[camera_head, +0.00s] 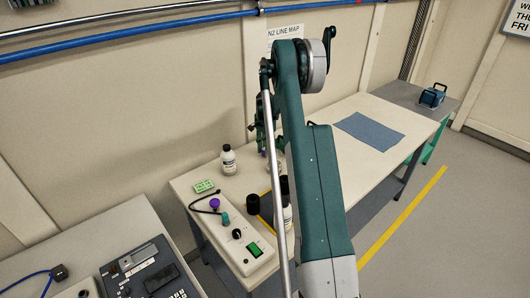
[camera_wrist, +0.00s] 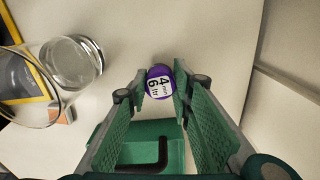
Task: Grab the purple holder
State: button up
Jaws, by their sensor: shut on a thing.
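The purple holder (camera_wrist: 158,72) is small and round, with a white printed label on its face. It shows between the fingertips of my gripper (camera_wrist: 160,86) in the wrist view. The gripper is shut on it, one green finger on each side. The pale table surface shows beyond the holder. A separate small purple piece (camera_head: 214,203) sits on the white control panel (camera_head: 229,232) in that view.
A clear glass vessel (camera_wrist: 72,62) stands left of my gripper. A white bottle (camera_head: 228,160) stands at the table's back left, near a green-screened device (camera_head: 204,186). A blue mat (camera_head: 369,131) lies to the right.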

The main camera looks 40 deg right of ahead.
notch_tip(320, 180, up, 9)
jog(key=shift+r+p, duration=0.1)
jog(key=shift+p, duration=0.3)
dwell(0.6)
